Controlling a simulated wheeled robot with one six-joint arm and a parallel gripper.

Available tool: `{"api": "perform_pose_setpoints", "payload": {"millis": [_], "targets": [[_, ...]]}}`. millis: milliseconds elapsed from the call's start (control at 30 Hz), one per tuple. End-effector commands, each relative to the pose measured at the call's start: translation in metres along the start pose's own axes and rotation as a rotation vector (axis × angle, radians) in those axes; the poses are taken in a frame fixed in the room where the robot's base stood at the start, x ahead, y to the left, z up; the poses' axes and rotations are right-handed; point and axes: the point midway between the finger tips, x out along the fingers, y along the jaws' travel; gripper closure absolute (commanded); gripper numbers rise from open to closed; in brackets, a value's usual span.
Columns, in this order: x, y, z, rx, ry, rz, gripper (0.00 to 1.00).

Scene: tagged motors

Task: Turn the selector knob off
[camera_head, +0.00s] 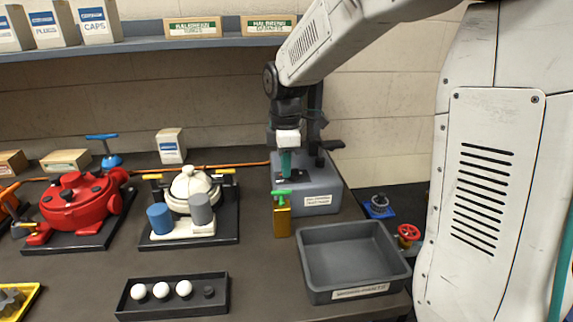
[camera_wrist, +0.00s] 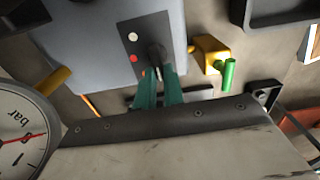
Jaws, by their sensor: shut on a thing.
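The selector knob (camera_wrist: 156,54) is a dark knob on a black plate (camera_wrist: 151,26) on top of a grey control box (camera_head: 306,201). White and red dots mark the plate beside the knob in the wrist view. My gripper (camera_wrist: 158,74) has teal fingers and is shut on the knob from above. In the head view, my gripper (camera_head: 285,168) reaches down onto the box top, and the fingers and wrist hide the knob. The knob's exact pointing direction is hard to tell.
An open grey bin (camera_head: 352,285) is at front right. A cream motor (camera_head: 193,183) and red motor (camera_head: 80,205) stand left. A shelf (camera_head: 150,46) runs behind.

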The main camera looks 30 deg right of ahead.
Motion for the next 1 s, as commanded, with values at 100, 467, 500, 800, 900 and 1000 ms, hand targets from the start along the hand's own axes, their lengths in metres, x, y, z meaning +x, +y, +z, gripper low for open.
{"api": "perform_pose_setpoints", "payload": {"millis": [100,467,500,800,900,1000], "targets": [[-0.001,0.0,-0.001,-0.001,0.001,0.001,1.0],[0.0,0.0,0.0,0.001,0.0,0.0,0.68],[0.0,0.0,0.0,0.001,0.0,0.0,0.68],[-0.024,0.001,0.0,0.001,0.001,0.003,0.68],[-0.042,0.001,0.0,0.001,0.001,0.004,0.68],[-0.058,0.0,0.0,0.001,0.001,0.003,0.68]]}}
